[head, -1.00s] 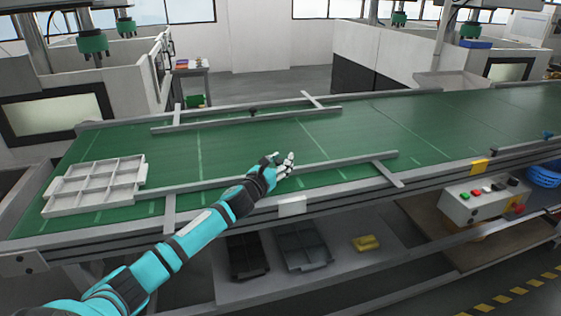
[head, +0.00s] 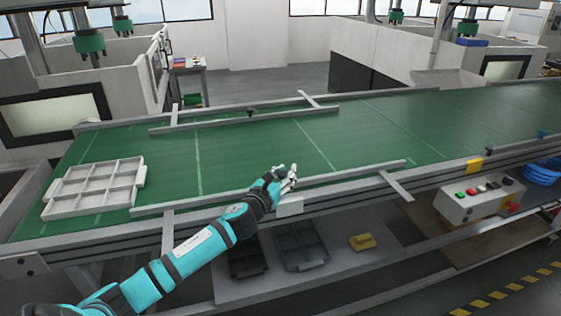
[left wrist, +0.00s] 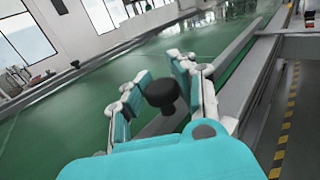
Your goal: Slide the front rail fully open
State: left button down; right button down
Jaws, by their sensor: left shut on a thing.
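The front rail (head: 348,174) is a long grey bar lying along the near side of the green conveyor belt (head: 370,135). It sits close to the belt's near edge, on cross arms (head: 396,186) that stick out over the frame. My left gripper (head: 289,176) is at the middle of the rail. In the left wrist view the fingers (left wrist: 160,84) are shut around a black knob (left wrist: 162,93) on the rail. The gripper hides the knob in the head view. My right gripper is not in view.
A grey compartment tray (head: 136,184) stands on the belt at the left. A back rail (head: 290,113) runs along the far side. A control box (head: 482,203) with buttons hangs at the right front. A lower shelf holds dark trays (head: 300,245) and a yellow item (head: 362,242).

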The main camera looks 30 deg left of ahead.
pick_arm(q)
jog(key=shift+s+d+f, duration=0.15)
jog(key=shift+d+f, duration=0.1)
jog(key=shift+d, duration=0.05)
jog(key=shift+a+f, duration=0.1)
jog(key=shift+f, duration=0.1)
jog(key=c, duration=1.4)
grip_release()
jog(key=shift+s, duration=0.1)
jog(key=shift+c, duration=0.2)
jog(key=o, duration=0.4)
jog(key=shift+s+r, duration=0.3)
jog(key=shift+r, duration=0.1)
jog(key=shift+o, duration=0.2)
jog(key=shift+w+f, duration=0.1)
jog(key=shift+w, duration=0.05)
jog(key=s+d, duration=0.1)
jog(key=s, duration=1.1)
